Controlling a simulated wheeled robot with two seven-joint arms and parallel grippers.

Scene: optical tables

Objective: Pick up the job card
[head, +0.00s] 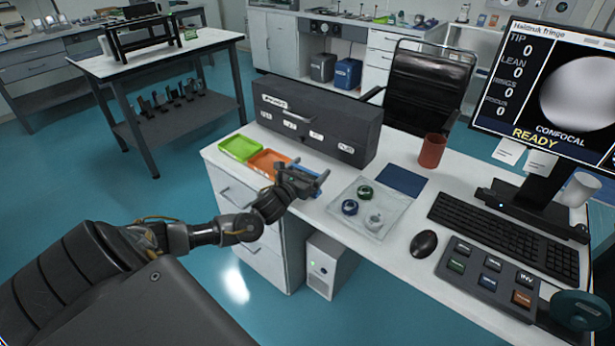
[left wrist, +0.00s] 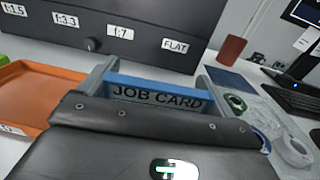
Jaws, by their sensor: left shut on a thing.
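The job card is a blue piece with dark "JOB CARD" lettering, held between my left gripper's (left wrist: 157,84) two grey fingers in the left wrist view (left wrist: 160,97). In the head view my left gripper (head: 309,175) is above the desk's front edge, right of the orange tray, and the blue card (head: 313,182) shows partly behind its fingers. The gripper is shut on the card. The card's lower part is hidden by the gripper body, so I cannot tell whether it touches the desk. My right gripper is not in view.
A green tray (head: 239,147) and an orange tray (head: 268,162) lie left of the gripper. A dark drawer box (head: 318,120) stands behind. A clear tray with several round pieces (head: 388,222), a dark blue mat (head: 401,181) and a red cup (head: 432,151) are to the right.

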